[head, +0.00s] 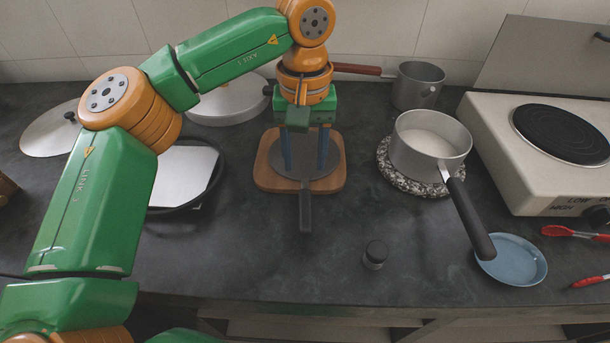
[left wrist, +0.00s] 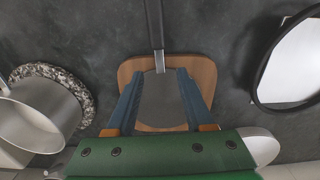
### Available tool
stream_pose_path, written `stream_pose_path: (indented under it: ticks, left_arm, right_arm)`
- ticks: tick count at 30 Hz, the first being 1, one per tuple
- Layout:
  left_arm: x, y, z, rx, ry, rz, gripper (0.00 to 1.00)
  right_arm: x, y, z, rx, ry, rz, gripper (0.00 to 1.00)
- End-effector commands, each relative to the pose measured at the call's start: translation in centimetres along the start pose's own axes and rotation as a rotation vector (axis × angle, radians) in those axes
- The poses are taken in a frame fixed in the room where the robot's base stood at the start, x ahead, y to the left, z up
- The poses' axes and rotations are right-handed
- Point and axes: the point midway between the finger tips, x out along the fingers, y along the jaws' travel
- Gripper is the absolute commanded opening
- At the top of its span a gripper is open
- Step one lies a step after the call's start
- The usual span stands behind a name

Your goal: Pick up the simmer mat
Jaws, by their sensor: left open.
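The simmer mat is a flat grey disc with a long dark handle (head: 305,212). It lies on a wooden board (head: 268,179), its handle pointing toward the front edge of the counter. In the left wrist view the mat's disc (left wrist: 160,100) shows between the fingers, with the handle running away from it. My left gripper (head: 305,168) points down over the disc, its two blue fingers apart on either side and nothing held between them. I cannot tell whether the fingertips touch the mat. My right gripper is not in view.
A saucepan (head: 425,140) stands on a speckled round mat (head: 385,172) to the right, its handle reaching forward. A small dark jar (head: 375,254) and a blue plate (head: 515,262) are near the front. A black-rimmed pan (head: 206,190) is at left. A hotplate (head: 500,150) stands at right.

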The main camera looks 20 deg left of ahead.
Motion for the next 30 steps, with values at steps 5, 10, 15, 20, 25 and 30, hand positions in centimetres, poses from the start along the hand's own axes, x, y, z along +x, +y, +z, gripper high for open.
stream_pose_path:
  ticks: [5, 10, 15, 20, 25, 30]
  left_arm:
    - [3.5, 0.0, -0.3, 0.0, -0.001, -0.002, 0.53]
    - [4.6, 0.0, -0.3, 0.0, 0.0, 0.001, 0.53]
    - [4.5, 0.0, -0.3, 0.0, 0.0, 0.001, 0.44]
    - [4.5, 0.0, -0.3, 0.0, 0.0, 0.0, 0.01]
    - [4.5, 0.0, -0.3, 0.0, 0.0, 0.0, 0.0]
    - [4.5, 0.0, -0.3, 0.0, 0.0, 0.0, 0.0]
  right_arm:
    - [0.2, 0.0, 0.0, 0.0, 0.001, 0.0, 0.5]
    - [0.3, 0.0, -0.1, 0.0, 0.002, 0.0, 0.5]
    - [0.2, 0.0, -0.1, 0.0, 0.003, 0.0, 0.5]
    - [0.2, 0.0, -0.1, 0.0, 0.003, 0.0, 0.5]
    - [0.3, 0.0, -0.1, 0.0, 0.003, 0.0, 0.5]
    - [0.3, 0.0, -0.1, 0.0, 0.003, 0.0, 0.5]
